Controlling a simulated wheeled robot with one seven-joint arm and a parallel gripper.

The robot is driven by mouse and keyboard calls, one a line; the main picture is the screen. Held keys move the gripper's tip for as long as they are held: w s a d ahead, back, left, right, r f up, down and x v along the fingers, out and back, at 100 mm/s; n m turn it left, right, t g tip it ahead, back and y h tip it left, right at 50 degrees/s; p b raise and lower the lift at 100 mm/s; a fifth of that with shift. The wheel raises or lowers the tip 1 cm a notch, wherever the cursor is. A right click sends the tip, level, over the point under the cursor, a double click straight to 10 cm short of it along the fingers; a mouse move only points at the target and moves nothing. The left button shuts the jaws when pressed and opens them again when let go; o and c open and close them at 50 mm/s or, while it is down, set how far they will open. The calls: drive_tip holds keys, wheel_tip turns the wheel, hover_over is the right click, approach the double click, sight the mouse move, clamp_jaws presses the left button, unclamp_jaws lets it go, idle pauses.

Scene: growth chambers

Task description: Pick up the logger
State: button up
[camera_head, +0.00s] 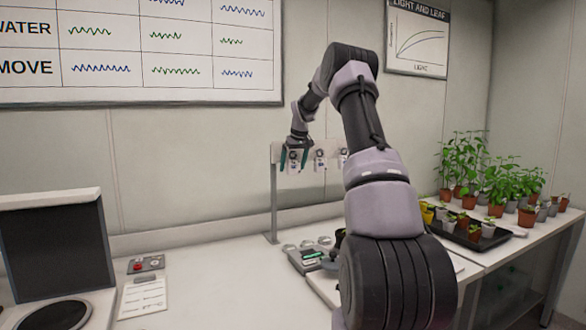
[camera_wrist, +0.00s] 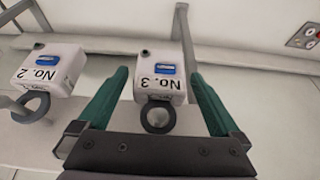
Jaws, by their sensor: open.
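Small white loggers hang in a row on a rack (camera_head: 273,200) at the wall. In the wrist view, the logger marked No. 3 (camera_wrist: 160,82) has a blue label and a grey ring and sits between the two green fingers of my gripper (camera_wrist: 160,95). The fingers are apart, with gaps visible on both sides of it. The logger marked No. 2 (camera_wrist: 48,68) is to its left, outside the fingers. In the head view, my gripper (camera_head: 294,160) is at the left end of the rack, and another logger (camera_head: 320,160) hangs to its right. My arm hides part of the rack.
A device with a display (camera_head: 308,258) stands on the bench below the rack. A paper sheet (camera_head: 143,298) and a box with a red button (camera_head: 146,264) lie to the left. Potted plants (camera_head: 490,180) and a black tray (camera_head: 470,235) are at the right.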

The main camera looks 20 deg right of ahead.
drive_tip(key=c, duration=1.5)
drive_tip(key=shift+o, duration=0.2)
drive_tip(key=shift+r, duration=0.1)
drive_tip(key=shift+r, duration=0.2)
drive_tip(key=shift+s, duration=0.25)
drive_tip(key=s, duration=1.7)
drive_tip(key=shift+t, duration=0.3)
drive_tip(key=shift+w+d+f, duration=0.1)
drive_tip(key=shift+w+f, duration=0.65)
drive_tip(key=shift+f, duration=3.75)
drive_tip(key=shift+w+d+f, duration=0.1)
drive_tip(key=shift+w+f, duration=0.65)
drive_tip(key=shift+f, duration=3.8)
drive_tip(key=shift+w+d+f, duration=0.1)
drive_tip(key=shift+w+f, duration=0.65)
drive_tip(key=shift+f, duration=3.75)
